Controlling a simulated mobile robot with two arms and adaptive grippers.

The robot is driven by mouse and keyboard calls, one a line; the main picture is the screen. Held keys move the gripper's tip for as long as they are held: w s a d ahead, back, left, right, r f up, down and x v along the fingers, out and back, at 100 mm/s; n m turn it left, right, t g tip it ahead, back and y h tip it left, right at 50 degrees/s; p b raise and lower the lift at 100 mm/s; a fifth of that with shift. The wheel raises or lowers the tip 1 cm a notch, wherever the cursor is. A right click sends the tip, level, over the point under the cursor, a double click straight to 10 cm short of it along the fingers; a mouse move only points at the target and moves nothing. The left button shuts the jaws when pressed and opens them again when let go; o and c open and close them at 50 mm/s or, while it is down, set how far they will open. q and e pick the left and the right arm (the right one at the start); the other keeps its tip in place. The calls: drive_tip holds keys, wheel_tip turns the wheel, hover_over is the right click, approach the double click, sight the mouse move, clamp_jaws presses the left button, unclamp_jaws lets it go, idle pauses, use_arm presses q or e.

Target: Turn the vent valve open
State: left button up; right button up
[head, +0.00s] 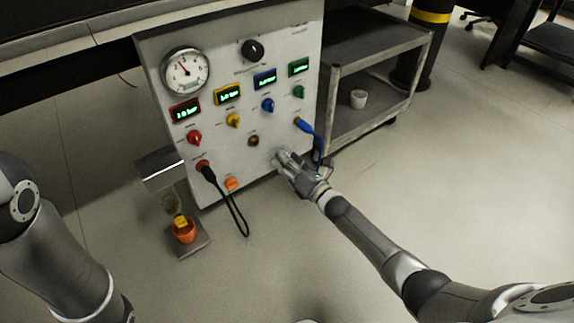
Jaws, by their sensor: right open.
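A grey upright panel (215,125) carries several small valve knobs. They include a red knob (194,138), a yellow knob (233,120), a blue knob (267,105), a green knob (298,92), a brown knob (253,141) and an orange knob (232,184). The labels are too small to read, so I cannot tell which is the vent valve. My right gripper (281,158) is open at the panel's lower right, right of and below the brown knob. I cannot tell whether it touches the panel. My left arm is at the left edge; its gripper is out of view.
A round gauge (186,72) and a black dial (253,50) sit higher on the panel. An orange cup (184,232) stands below left. A grey cart (375,75) is at right.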

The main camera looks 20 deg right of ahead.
drive_tip(key=shift+w+a, duration=0.1)
drive_tip(key=shift+w, duration=0.1)
drive_tip(key=c, duration=1)
